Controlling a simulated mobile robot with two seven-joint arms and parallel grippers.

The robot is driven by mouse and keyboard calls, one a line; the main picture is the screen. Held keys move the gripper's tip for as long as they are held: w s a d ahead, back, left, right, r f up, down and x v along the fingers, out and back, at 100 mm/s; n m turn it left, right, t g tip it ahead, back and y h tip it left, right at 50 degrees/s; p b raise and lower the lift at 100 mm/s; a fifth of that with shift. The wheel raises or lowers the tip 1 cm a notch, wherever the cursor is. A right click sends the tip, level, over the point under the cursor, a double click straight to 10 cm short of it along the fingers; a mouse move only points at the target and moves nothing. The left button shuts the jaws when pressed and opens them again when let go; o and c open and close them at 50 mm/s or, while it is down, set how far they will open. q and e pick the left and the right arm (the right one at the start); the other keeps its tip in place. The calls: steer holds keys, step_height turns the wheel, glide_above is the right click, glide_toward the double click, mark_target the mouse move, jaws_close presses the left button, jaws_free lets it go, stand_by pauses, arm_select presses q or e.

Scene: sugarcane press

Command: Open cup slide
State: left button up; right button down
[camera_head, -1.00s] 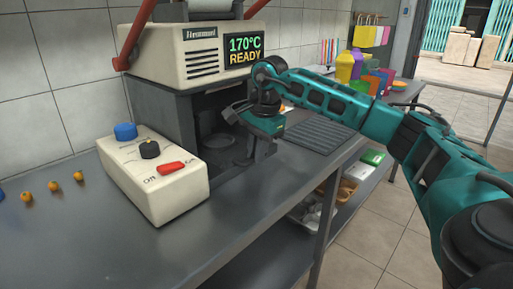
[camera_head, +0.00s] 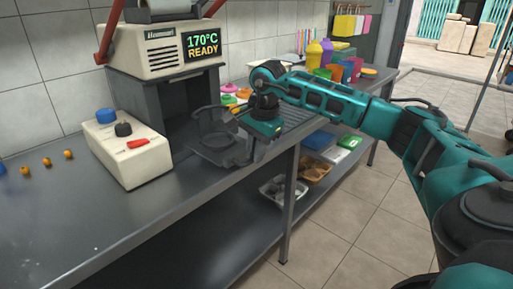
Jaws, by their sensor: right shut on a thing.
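The cup slide (camera_head: 212,146) is a dark flat tray with a round ring holder on it. It sticks out from the opening under the cream press (camera_head: 165,50), over the front part of the metal counter. My right gripper (camera_head: 245,155) reaches in from the right and is shut on the front right part of the slide. The fingertips are small and dark against the slide, so the exact grip is hard to see. My left gripper is not in view.
A cream control box (camera_head: 130,152) with knobs and a red switch stands left of the slide. Small orange fruits (camera_head: 47,162) lie at the far left. Colourful cups and bottles (camera_head: 325,60) stand at the back right. The counter (camera_head: 95,225) is clear in front.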

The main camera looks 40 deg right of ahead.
steer(key=shift+s, duration=0.25)
steer(key=c, duration=1.2)
jaws_free()
steer(key=shift+o, duration=0.3)
step_height(320, 180, up, 13)
steer(key=s+p, duration=0.2)
steer(key=shift+s+d+p, duration=0.15)
steer(key=shift+p, duration=0.2)
steer(key=shift+f, duration=0.15)
